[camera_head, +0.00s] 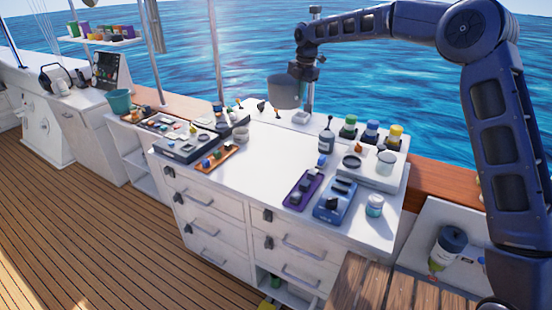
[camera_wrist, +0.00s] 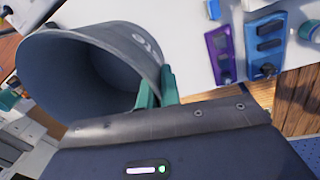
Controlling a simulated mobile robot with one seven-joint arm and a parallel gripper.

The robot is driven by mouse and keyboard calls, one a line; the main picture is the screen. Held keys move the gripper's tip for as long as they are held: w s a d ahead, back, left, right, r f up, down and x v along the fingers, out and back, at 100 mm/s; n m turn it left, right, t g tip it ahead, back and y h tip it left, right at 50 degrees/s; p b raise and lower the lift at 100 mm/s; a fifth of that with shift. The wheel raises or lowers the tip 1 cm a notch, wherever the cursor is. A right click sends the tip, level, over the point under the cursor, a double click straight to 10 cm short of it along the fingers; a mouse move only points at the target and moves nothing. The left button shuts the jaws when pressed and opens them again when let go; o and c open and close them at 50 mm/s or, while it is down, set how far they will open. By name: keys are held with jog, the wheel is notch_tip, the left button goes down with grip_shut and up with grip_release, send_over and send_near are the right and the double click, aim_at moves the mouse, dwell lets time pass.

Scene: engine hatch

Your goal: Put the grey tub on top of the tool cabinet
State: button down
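The grey tub (camera_head: 284,91) is held in the air above the back part of the white cabinet top (camera_head: 262,165) in the head view. In the wrist view the tub (camera_wrist: 75,75) is large at the left, with its open mouth showing and no contents visible inside. My gripper (camera_wrist: 157,88) has its green fingers closed on the tub's wall near the rim. In the head view my gripper (camera_head: 304,76) is small at the tub's right side. The tub appears clear of the surface below it.
A purple tray (camera_head: 303,190) and a blue case (camera_head: 336,199) lie at the front right of the top. Several bottles (camera_head: 372,131) stand at the back right. Trays of small parts (camera_head: 188,143) fill the left. The middle is clear.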

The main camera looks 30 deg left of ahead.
notch_tip(320, 180, down, 23)
jog(key=shift+f, duration=0.1)
dwell(0.8)
jog(key=shift+f, duration=0.2)
jog(key=c, duration=1.6)
grip_release()
notch_tip(320, 180, up, 12)
jog(key=d, duration=0.1)
jog(key=shift+s+d+r, duration=0.15)
jog(key=shift+d, duration=0.15)
